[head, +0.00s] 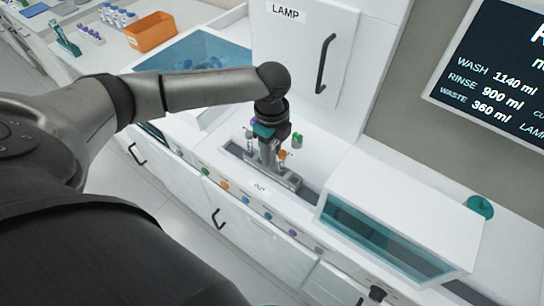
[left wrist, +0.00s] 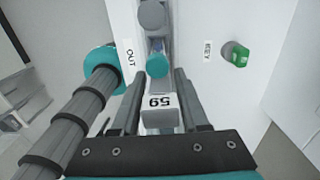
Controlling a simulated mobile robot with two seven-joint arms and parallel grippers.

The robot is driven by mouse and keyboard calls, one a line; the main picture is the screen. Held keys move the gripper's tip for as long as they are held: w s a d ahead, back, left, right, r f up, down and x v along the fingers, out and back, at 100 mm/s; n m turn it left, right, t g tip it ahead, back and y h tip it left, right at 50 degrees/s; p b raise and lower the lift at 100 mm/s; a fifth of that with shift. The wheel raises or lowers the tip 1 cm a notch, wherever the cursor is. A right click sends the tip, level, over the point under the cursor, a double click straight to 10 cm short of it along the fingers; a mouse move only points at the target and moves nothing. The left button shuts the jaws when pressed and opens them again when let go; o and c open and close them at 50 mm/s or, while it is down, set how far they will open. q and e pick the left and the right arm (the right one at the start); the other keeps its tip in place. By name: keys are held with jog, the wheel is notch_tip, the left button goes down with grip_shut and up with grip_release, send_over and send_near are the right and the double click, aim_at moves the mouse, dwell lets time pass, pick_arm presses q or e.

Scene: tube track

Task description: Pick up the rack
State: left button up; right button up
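The rack (head: 287,180) is a narrow grey holder sitting low in the slot by the OUT label. In the left wrist view its white numbered end block (left wrist: 160,112) lies between my fingers, with a teal-capped tube (left wrist: 157,66) and a grey cap (left wrist: 152,15) beyond it. My left gripper (head: 268,158) points down over the rack. Its fingers, also in the left wrist view (left wrist: 160,75), stand on both sides of the block and look open, with thin gaps. The head view partly hides the rack behind the gripper. My right gripper is not in view.
A green knob (left wrist: 235,54) stands beside the slot near the KEY label. A white cover with a teal window (head: 385,240) is to the right. The LAMP door (head: 305,45) rises behind.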

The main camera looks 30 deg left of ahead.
pick_arm(q)
grip_shut()
jog(key=shift+r, duration=0.15)
dwell(0.4)
